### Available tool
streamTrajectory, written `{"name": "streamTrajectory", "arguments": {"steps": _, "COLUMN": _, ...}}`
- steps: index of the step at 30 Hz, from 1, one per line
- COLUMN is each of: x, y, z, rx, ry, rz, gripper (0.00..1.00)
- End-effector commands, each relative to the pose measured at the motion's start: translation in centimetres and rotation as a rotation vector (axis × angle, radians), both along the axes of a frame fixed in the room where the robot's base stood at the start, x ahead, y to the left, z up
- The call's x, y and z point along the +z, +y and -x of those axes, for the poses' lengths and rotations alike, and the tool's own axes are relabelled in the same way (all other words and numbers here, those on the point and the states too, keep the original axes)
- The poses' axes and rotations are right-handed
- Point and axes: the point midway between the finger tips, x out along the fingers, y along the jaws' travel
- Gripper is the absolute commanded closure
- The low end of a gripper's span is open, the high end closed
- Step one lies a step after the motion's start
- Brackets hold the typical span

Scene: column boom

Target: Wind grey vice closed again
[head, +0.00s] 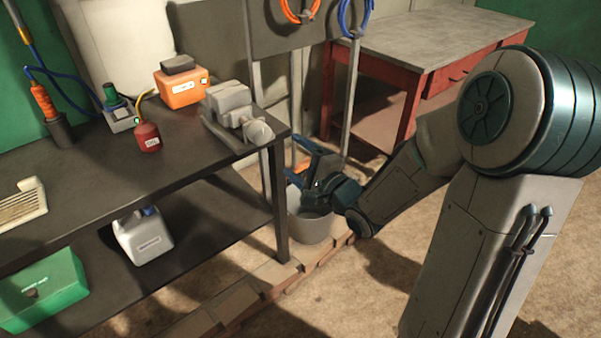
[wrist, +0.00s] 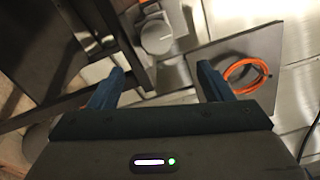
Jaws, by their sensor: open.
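The grey vice (head: 236,112) sits at the right end of the dark workbench, near its corner, with a round knob-like end facing the bench's right edge. It also shows in the wrist view (wrist: 156,36), above the space between my fingers. Whether its jaws are apart I cannot tell. My gripper (head: 305,165) has blue fingers and is open and empty. It is off the bench's right end, lower than the vice and apart from it. In the wrist view the two fingers (wrist: 158,85) stand well apart with nothing between them.
The dark bench (head: 90,195) holds an orange box (head: 181,89), a red can (head: 147,137) and a green-topped item. A grey bucket (head: 310,226) stands on the floor below my gripper. A red table (head: 430,50) stands behind. Orange cable (head: 299,12) hangs on a panel.

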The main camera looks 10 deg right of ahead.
Motion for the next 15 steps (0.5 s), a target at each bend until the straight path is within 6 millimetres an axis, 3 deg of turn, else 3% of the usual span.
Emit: {"name": "streamTrajectory", "arguments": {"steps": 15, "x": -0.4, "y": -0.6, "z": 1.3, "rx": -0.004, "ry": 0.006, "rz": 0.009, "gripper": 0.27}}
